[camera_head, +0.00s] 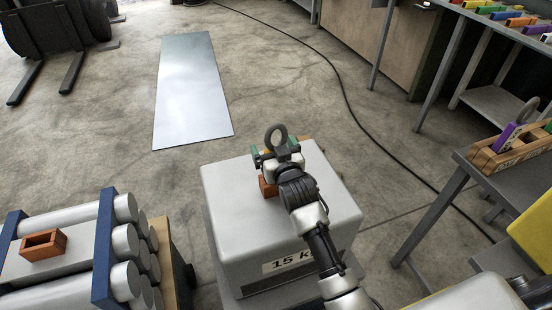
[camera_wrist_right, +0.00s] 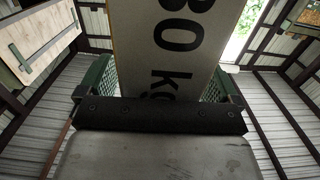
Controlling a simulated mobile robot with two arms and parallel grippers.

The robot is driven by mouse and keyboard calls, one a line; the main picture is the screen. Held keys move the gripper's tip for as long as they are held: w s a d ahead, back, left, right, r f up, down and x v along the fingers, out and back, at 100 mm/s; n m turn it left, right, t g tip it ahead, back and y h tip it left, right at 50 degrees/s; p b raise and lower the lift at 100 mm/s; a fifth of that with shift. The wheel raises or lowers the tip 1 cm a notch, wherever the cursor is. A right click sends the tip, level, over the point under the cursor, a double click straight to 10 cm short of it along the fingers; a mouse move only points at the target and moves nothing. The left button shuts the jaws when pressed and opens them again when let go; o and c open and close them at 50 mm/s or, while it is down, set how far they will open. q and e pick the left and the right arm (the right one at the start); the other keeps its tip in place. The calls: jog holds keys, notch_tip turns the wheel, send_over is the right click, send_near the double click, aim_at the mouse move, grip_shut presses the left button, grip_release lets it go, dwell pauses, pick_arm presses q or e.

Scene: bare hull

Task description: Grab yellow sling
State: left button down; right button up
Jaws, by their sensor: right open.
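I cannot pick out a yellow sling with certainty. A small yellow piece (camera_head: 490,10) sits among coloured pieces on the rack at the top right in the head view. My right gripper (camera_head: 276,152) is above the white 15 kg block (camera_head: 230,215), its green fingers spread. A grey ring (camera_head: 276,134) shows just beyond the fingers. In the right wrist view a pale panel marked "kg" (camera_wrist_right: 180,45) stands between or just beyond the fingers of my right gripper (camera_wrist_right: 160,90); I cannot tell whether they touch it. My left gripper is not in view.
A wooden holder (camera_head: 515,150) with a purple piece stands on a dark table at right. A large yellow surface (camera_head: 538,225) is at the right edge. White cylinders (camera_head: 125,245) sit in a blue-ended rack at left. A metal sheet (camera_head: 190,90) lies on open floor.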

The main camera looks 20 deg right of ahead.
jog(key=c, duration=1.2)
jog(key=shift+r, duration=0.1)
jog(key=shift+c, duration=0.6)
